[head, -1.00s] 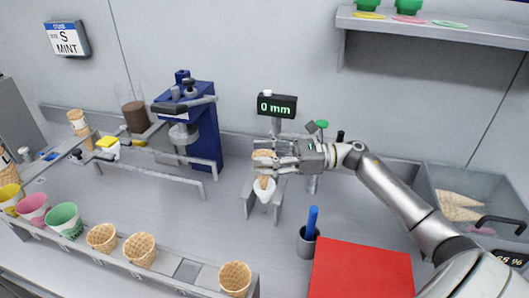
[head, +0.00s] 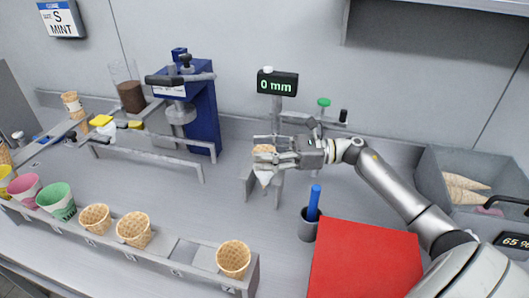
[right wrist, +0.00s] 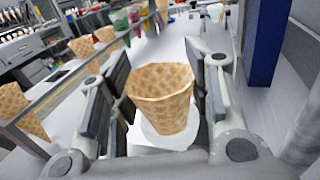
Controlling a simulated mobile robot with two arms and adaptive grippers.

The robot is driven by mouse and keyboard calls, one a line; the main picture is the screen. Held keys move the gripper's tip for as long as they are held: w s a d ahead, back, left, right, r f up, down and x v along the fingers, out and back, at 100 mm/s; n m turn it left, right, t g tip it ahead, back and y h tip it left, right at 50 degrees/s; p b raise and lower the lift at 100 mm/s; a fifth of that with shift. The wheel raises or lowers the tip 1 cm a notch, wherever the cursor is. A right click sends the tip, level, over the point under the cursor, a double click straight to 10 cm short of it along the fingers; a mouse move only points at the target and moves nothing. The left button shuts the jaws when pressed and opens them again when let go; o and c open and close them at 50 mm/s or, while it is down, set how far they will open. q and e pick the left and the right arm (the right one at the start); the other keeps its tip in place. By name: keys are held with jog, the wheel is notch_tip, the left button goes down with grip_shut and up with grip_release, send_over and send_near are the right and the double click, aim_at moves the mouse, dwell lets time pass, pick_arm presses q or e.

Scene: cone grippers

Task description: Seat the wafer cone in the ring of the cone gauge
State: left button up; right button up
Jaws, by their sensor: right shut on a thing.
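My right gripper (head: 268,155) is shut on the wafer cone (head: 264,149), with a finger on each side of it. The cone is upright, mouth up, in the right wrist view (right wrist: 160,90). It is over the stand of the cone gauge (head: 248,178), whose display (head: 277,83) reads 0 mm. A white tapered piece (head: 264,179) shows below the fingers; it also shows under the cone in the right wrist view (right wrist: 170,138). The cone's lower part and the ring are hidden, so I cannot tell whether they touch. My left gripper is not in view.
A blue press (head: 203,110) stands left of the gauge. A grey cup with a blue stick (head: 313,205) and a red panel (head: 365,262) are in front. A front rack holds several cones (head: 133,228). A bin (head: 450,165) with cones is at the right.

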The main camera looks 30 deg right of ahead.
jog(key=o, duration=0.8)
notch_tip(320, 180, up, 10)
jog(key=shift+f, duration=0.1)
dwell(1.0)
